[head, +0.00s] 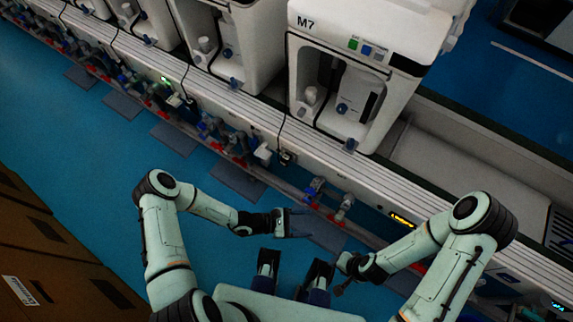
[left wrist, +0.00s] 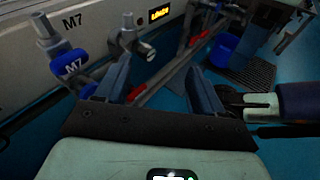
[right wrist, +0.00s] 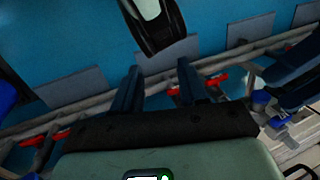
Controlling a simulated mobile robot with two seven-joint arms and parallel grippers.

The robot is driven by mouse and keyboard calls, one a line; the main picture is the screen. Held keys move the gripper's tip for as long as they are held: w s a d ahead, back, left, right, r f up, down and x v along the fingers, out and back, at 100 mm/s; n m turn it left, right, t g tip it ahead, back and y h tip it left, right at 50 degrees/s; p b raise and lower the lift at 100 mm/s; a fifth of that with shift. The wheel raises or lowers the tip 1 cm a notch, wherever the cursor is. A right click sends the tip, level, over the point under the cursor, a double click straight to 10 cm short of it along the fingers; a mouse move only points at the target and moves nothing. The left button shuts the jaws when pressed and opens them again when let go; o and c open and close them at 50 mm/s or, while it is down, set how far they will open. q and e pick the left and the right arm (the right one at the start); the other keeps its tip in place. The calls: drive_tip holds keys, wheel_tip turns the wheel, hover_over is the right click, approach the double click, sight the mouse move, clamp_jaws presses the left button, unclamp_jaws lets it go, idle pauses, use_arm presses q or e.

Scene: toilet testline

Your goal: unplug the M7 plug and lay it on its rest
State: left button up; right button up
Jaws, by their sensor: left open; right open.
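The M7 machine (head: 352,75) is a white cabinet on the bench, with its M7 label at the upper left. A black cord runs down its left side to a dark plug (head: 287,158) at the bench front; it looks seated there, but the detail is small. I cannot make out a separate rest. My left gripper (head: 296,223) is open and empty, below and apart from the plug, in front of the bench. In the left wrist view its open fingers (left wrist: 162,80) face the pipework. My right gripper (head: 343,277) is open and empty, lower down; its fingers also show in the right wrist view (right wrist: 158,80).
Red-marked pipes (head: 310,206) run low along the bench. The blue floor (head: 115,150) is open to the left; brown boxes (head: 50,250) stand at lower left.

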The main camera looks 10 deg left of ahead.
use_arm(q)
drive_tip(key=w+a+f+n+t+y+b, duration=0.35)
drive_tip(key=w+a+n+t, duration=0.4)
drive_tip(key=w, duration=0.35)
drive_tip(key=n+t+y+b, duration=0.3)
drive_tip(key=n+t+y, duration=0.1)
drive_tip(key=t+y, duration=0.1)
approach(283, 164)
drive_tip(key=w, duration=0.2)
drive_tip(key=shift+d+r, duration=0.15)
drive_tip(key=shift+d, duration=0.2)
use_arm(e)
wheel_tip(283, 164, down, 7)
drive_tip(key=w, duration=0.1)
drive_tip(key=shift+w+d+t, duration=0.3)
drive_tip(key=shift+w+d, duration=0.05)
use_arm(q)
drive_tip(key=shift+w+d, duration=0.1)
drive_tip(key=shift+w, duration=0.05)
use_arm(e)
drive_tip(key=shift+f, duration=0.1)
